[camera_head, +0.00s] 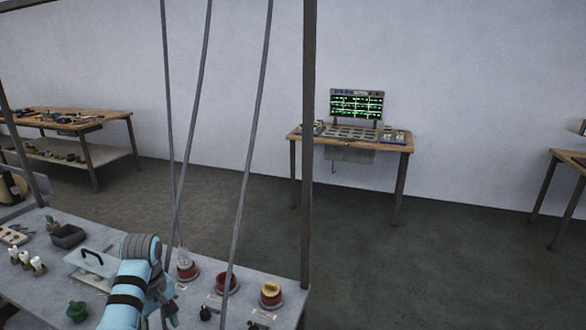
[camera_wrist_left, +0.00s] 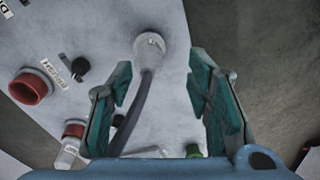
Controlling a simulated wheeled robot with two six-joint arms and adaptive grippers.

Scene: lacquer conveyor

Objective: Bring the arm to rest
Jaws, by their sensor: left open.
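My left arm, light blue with black bands, reaches over the grey bench (camera_head: 50,285) in the head view. Its gripper (camera_head: 163,308) is small and partly hidden there. In the left wrist view the two teal fingers of my left gripper (camera_wrist_left: 160,75) stand apart. A white round fitting (camera_wrist_left: 150,48) with a grey cable shows beyond and between them. No object is clearly clamped between the fingers. My right gripper is not in view.
Red round cups (camera_head: 227,283) and a yellow-topped one (camera_head: 270,293) stand on the bench. A clear box with a black handle (camera_head: 92,258) and a dark tray (camera_head: 67,236) lie left of my arm. Thin posts and cables rise over the bench. The floor (camera_head: 400,260) behind is clear.

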